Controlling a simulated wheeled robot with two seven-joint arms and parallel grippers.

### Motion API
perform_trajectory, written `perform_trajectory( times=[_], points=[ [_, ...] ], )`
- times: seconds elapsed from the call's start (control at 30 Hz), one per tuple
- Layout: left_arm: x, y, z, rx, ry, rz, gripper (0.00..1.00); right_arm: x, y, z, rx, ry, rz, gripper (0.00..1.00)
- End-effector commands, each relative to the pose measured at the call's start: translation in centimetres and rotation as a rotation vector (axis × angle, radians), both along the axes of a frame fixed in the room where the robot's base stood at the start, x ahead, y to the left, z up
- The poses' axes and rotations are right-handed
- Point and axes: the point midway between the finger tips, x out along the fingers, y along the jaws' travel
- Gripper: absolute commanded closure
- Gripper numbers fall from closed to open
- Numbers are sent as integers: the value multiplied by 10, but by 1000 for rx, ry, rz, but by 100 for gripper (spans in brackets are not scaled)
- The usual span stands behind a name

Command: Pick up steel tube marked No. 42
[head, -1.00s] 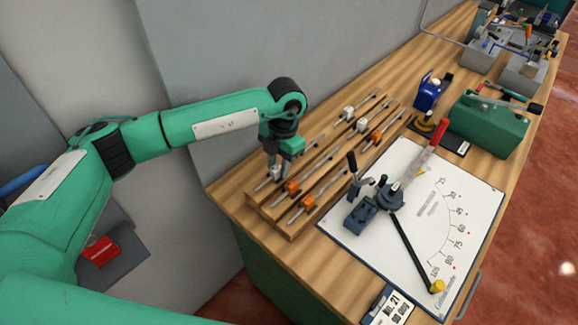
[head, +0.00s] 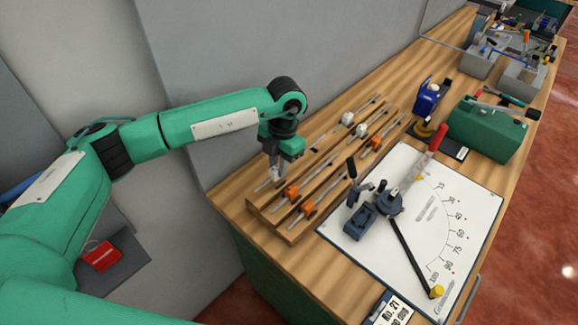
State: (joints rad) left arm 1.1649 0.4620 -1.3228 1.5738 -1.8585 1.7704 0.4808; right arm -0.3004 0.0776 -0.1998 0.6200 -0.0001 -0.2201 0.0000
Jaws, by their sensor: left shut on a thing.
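My left gripper (head: 271,178) points down over the near left end of a wooden rack (head: 258,213) on the bench. It is shut on a thin steel tube (head: 261,187) there, and its fingers hide part of that tube. The tube still lies at the rack, with no clear gap under it. Several similar tubes lie beside it, with orange fittings (head: 291,193) or white fittings (head: 348,118). No number on any tube can be read, so I cannot tell which is No. 42. My right gripper is not in view.
A white board with an angle scale (head: 405,255) and a lever bender (head: 362,215) lies right of the rack. A green box (head: 487,130) and a blue tool (head: 428,98) stand behind. A grey wall (head: 270,45) is close behind the arm. A label card (head: 393,308) is at the front edge.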

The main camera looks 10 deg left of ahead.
Motion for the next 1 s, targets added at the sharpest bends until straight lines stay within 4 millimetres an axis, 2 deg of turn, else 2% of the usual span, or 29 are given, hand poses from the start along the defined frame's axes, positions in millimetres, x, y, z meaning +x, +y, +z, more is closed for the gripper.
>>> perform_trajectory(
  times=[1.0],
  points=[
    [0,0,51,-1,-1,-1,100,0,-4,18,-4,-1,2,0]
  ],
)
